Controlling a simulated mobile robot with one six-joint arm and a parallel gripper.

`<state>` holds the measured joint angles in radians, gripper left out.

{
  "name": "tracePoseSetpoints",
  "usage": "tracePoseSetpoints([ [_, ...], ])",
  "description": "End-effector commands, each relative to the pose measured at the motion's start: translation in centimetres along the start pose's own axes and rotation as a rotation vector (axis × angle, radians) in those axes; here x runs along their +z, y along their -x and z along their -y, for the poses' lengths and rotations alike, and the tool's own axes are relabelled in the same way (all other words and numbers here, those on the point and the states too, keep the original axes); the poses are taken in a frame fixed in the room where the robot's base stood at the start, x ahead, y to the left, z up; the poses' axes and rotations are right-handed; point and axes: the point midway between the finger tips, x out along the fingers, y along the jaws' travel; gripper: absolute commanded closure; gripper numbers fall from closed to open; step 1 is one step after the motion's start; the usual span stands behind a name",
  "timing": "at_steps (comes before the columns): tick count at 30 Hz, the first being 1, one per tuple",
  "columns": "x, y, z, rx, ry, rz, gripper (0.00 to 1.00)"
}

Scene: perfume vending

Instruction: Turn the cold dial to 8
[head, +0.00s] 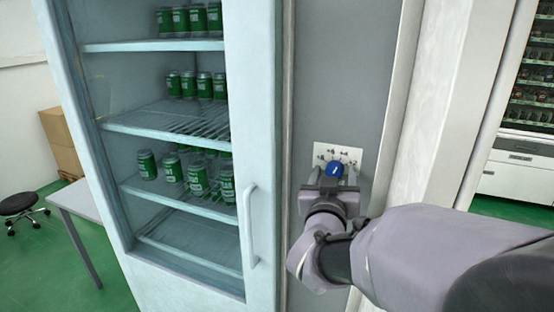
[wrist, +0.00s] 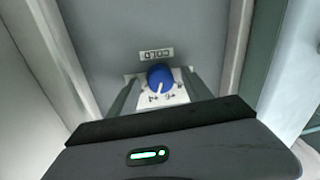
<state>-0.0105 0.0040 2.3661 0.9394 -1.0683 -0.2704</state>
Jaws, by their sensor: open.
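The cold dial is a round blue knob (head: 334,170) with a white pointer mark, on a white plate (head: 349,153) with printed marks. The plate is on a grey panel right of the fridge door. In the head view the pointer leans up and slightly right. The knob (wrist: 160,76) also shows in the wrist view, below a label reading COLD (wrist: 156,54). The printed numbers are too small to read surely. My gripper (head: 335,178) is open in front of the panel, its fingers on either side of the knob, apart from it in the wrist view.
A glass-door fridge (head: 262,120) with several green cans stands left of the panel, its handle (head: 250,225) sticking out. A pale post (head: 440,90) rises at the right. A table (head: 78,199), a stool (head: 17,203) and cardboard boxes (head: 58,135) are at the far left.

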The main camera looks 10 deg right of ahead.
Motion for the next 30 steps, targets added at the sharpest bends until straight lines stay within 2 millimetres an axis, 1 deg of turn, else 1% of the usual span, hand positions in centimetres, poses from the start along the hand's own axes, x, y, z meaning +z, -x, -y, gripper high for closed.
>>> tracePoseSetpoints([
  [7,0.02,0.03,0.0,0.0,0.0,0.0,0.42],
  [8,0.02,0.03,0.0,0.0,0.0,0.0,0.46],
  [9,0.02,0.03,0.0,0.0,0.0,0.0,0.54],
  [11,0.02,0.02,-0.01,0.0,0.0,0.0,0.65],
  [12,0.02,0.02,-0.01,0.0,0.0,0.0,0.73],
  [16,0.01,0.02,-0.01,0.0,0.0,0.0,0.99],
  [17,0.01,0.02,-0.01,0.0,0.0,0.0,1.0],
  [23,-0.05,0.01,-0.01,0.0,0.015,0.002,1.0],
  [30,-0.25,0.02,-0.02,-0.002,0.123,0.013,1.0],
])
